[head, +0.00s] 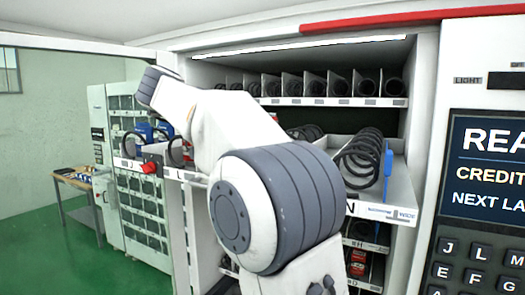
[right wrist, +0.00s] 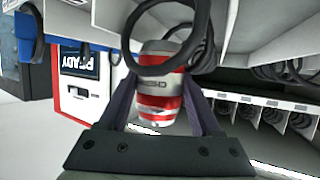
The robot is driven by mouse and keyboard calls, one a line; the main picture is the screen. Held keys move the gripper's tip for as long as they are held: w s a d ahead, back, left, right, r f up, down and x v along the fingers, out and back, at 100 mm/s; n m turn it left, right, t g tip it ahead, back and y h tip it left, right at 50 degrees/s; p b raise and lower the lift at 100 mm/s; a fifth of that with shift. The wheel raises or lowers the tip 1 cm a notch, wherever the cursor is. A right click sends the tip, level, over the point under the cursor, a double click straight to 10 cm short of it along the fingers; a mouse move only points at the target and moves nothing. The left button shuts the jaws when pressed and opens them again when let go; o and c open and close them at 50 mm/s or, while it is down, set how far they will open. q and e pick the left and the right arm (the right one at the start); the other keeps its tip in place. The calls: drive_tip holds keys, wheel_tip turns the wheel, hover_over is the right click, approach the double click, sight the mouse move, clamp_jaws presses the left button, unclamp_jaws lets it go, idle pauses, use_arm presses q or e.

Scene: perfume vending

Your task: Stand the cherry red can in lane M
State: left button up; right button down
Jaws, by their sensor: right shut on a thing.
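In the right wrist view my right gripper (right wrist: 159,84) is shut on a red can (right wrist: 158,102) with white bands and a pale end. A dark spiral coil (right wrist: 133,40) crosses in front of the can's far end; I cannot tell whether they touch. In the head view my right arm reaches across the machine's pulled-out shelf (head: 405,190) and hides the gripper, the can and the stretch between labels L and N, where lane M would be. My left gripper is in neither view.
Blue items (head: 145,132) stand near label J. An upper shelf (head: 330,101) of coils lies above. The keypad panel (head: 485,200) is at right.

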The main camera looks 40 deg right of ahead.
drive_tip(key=shift+w+a+f, duration=0.3)
drive_tip(key=shift+a+f, duration=0.05)
drive_tip(key=shift+f, duration=0.05)
wheel_tip(320, 180, down, 4)
drive_tip(key=shift+r, duration=0.15)
drive_tip(key=shift+f, duration=0.3)
drive_tip(key=shift+c, duration=1.8)
unclamp_jaws()
